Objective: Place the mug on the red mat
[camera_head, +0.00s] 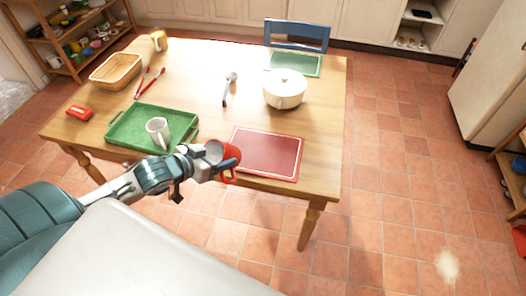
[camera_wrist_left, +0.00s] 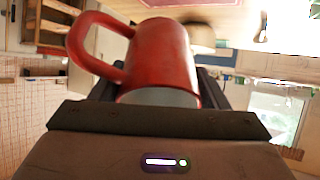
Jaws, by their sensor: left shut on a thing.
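A red mug (camera_head: 229,160) is held in my left gripper (camera_head: 213,158) at the front edge of the table, just left of the red mat. In the left wrist view the red mug (camera_wrist_left: 165,60) fills the space between the fingers (camera_wrist_left: 160,100), with its handle out to the left. The red mat (camera_head: 267,153) has a pale border line and lies bare on the table's front right part. The mug appears to be above the table, but its exact height is hard to tell. My right gripper is not in view.
A green tray (camera_head: 126,131) with a white mug (camera_head: 158,132) stands left of my gripper. A white lidded pot (camera_head: 285,91) stands behind the mat. A ladle (camera_head: 228,88), red tongs (camera_head: 150,81), a basket (camera_head: 115,70) and a green mat (camera_head: 294,65) lie farther back.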

